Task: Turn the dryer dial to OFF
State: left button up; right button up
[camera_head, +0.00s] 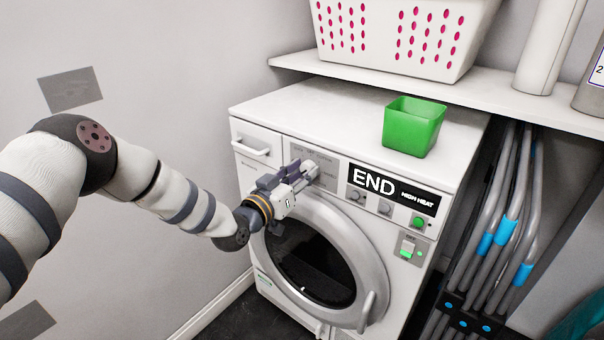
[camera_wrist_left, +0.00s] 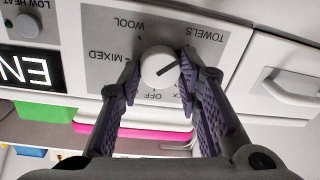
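The dryer dial (camera_wrist_left: 158,68) is a round white knob on a grey panel on the dryer's front. In the left wrist view its labels look upside down: WOOL, TOWELS, MIXED, OFF, and one partly hidden. The dial's dark line points to the upper right there, not at the OFF mark (camera_wrist_left: 162,96). My left gripper (camera_head: 306,176) reaches the panel in the head view and covers the dial there. Its two purple fingers (camera_wrist_left: 160,70) are on either side of the dial, seemingly touching it. My right gripper is in neither view.
The dryer's display (camera_head: 393,188) reads END and HIGH HEAT. Buttons (camera_head: 385,207) sit below it. A green bin (camera_head: 413,126) stands on the dryer's top, under a shelf (camera_head: 505,97) with a white basket (camera_head: 400,35). A drawer handle (camera_head: 252,146) is left of the dial panel.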

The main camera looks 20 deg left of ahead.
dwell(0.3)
pick_arm(q)
jog(key=m, duration=0.3)
jog(key=shift+d+p, duration=0.1)
jog(key=shift+p, duration=0.25)
jog(key=m, duration=0.3)
jog(key=shift+m+p, duration=0.3)
jog(key=shift+m, duration=0.1)
jog(key=m+h, duration=0.1)
jog(key=m, duration=0.5)
jog(key=shift+f+m+p, duration=0.1)
jog(key=shift+m+p, duration=0.2)
jog(key=m, duration=0.3)
jog(key=shift+m, duration=0.4)
jog(key=m, duration=0.4)
jog(key=shift+f+h, duration=0.15)
jog(key=shift+h, duration=0.25)
jog(key=m, duration=0.4)
jog(key=shift+m, duration=1.3)
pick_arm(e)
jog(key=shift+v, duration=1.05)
pick_arm(q)
jog(key=shift+m, duration=0.3)
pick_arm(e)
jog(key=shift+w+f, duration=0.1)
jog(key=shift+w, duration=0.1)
